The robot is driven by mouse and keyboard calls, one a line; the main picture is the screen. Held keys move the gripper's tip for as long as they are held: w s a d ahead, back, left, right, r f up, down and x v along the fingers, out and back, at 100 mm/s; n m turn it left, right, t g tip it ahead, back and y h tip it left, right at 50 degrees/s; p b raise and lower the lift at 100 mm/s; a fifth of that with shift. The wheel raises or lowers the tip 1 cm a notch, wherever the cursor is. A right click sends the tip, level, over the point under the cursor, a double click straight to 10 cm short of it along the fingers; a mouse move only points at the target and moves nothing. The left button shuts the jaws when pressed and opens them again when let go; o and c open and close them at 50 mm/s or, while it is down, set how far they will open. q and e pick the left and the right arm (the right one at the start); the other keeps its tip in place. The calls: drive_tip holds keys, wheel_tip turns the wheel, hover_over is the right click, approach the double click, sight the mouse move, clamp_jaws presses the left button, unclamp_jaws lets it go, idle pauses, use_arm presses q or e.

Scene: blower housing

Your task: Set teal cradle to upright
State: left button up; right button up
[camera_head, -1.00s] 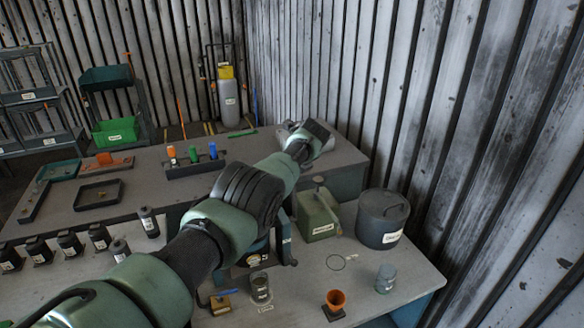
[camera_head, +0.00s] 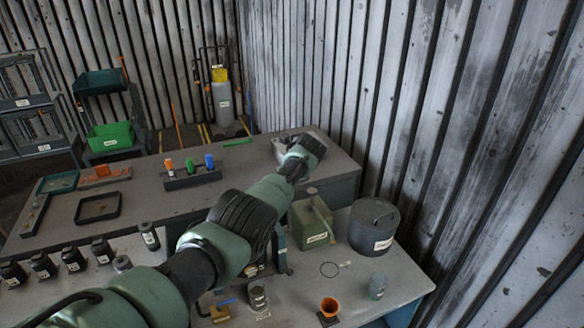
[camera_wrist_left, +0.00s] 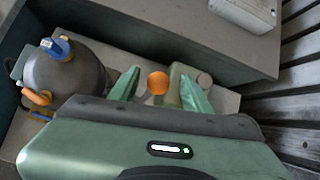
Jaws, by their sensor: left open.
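A dark teal frame (camera_head: 281,250), apparently part of the cradle, shows just right of my left arm in the head view; the arm hides most of it, so its tilt cannot be told. In the left wrist view a rounded grey housing (camera_wrist_left: 65,82) with a blue fitting and orange parts lies at the left. My left gripper (camera_wrist_left: 160,76) is open, its two teal fingers apart. An orange round knob (camera_wrist_left: 158,83) shows between the fingers in that view; no contact can be seen. The fingertips are hidden in the head view. My right gripper is not in view.
A green box (camera_head: 311,224) with a lever and a dark lidded pot (camera_head: 374,228) stand right of my arm. Ribbed metal wall (camera_head: 490,150) bounds the right. Bare tabletop lies around the jar.

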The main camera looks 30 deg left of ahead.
use_arm(q)
drive_tip(key=shift+v, duration=2)
drive_tip(key=shift+s+d+f, duration=0.15)
